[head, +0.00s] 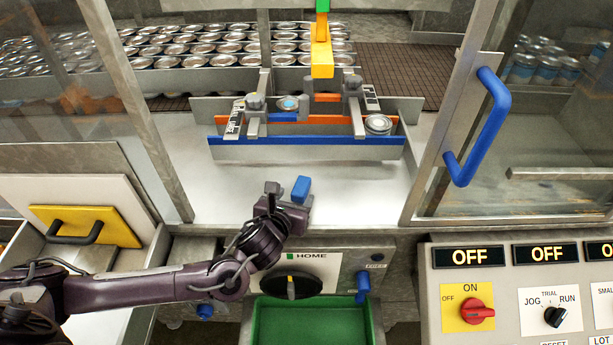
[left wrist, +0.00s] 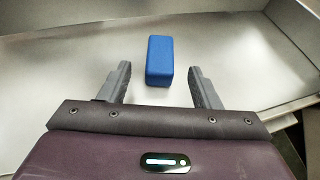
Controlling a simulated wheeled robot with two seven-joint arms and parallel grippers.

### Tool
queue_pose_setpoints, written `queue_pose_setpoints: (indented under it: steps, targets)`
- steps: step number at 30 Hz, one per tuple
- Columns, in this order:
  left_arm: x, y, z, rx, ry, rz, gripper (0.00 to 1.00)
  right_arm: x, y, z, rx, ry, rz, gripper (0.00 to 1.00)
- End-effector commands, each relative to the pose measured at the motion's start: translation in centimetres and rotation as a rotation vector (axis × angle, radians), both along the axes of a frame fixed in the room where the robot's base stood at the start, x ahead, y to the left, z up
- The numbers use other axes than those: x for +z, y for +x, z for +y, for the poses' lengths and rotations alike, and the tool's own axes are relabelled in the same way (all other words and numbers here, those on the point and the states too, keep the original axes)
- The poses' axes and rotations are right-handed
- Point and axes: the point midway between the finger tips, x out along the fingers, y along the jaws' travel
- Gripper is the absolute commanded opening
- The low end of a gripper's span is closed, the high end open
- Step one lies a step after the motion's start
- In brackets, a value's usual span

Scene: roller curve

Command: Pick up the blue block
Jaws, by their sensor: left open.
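The blue block (head: 301,188) lies on the bare metal deck near its front edge, just beyond my left gripper (head: 289,194) in the head view. In the left wrist view the block (left wrist: 167,62) is ahead of and between the two fingers of my left gripper (left wrist: 160,82). The gripper is open, with a gap between the block and each finger. No contact shows. My right gripper is not in view.
A blue-fronted guide rail (head: 306,141) with a can stands behind the block. A door with a blue handle (head: 484,127) is at the right. A control panel (head: 520,290) and a green bin (head: 290,322) are in front. Metal deck around the block is clear.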

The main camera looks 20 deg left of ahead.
Motion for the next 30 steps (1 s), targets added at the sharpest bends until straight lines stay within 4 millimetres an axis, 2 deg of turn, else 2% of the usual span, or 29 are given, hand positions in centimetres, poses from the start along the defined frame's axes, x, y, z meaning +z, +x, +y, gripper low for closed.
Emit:
queue_pose_setpoints:
  steps: [2, 4, 9, 13, 18, 24, 29, 30]
  targets:
    - [-0.1, 0.9, 0.0, 0.002, 0.001, -0.002, 0.57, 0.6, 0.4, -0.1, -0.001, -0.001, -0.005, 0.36]
    - [-0.4, 1.5, 0.0, 0.001, -0.001, -0.001, 0.57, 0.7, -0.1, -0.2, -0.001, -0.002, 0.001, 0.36]
    - [-0.6, 2.6, -0.1, 0.002, -0.002, 0.000, 0.57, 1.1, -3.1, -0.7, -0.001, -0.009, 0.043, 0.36]
    - [-0.8, 4.2, -0.1, 0.003, -0.002, -0.001, 0.57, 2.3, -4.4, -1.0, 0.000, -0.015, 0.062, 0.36]
    - [-1.9, 6.1, -0.1, 0.003, -0.002, -0.001, 0.57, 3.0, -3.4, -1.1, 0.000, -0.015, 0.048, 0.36]
    - [-2.4, 6.8, -0.1, 0.000, -0.003, 0.000, 0.57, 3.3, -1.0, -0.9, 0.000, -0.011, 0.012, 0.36]
    - [-2.4, 6.8, -0.1, 0.001, -0.003, 0.000, 0.57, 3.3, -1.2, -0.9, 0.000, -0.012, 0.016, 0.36]
    - [-2.4, 6.8, -0.1, 0.001, -0.003, 0.000, 0.52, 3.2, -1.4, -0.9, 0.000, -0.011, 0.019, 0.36]
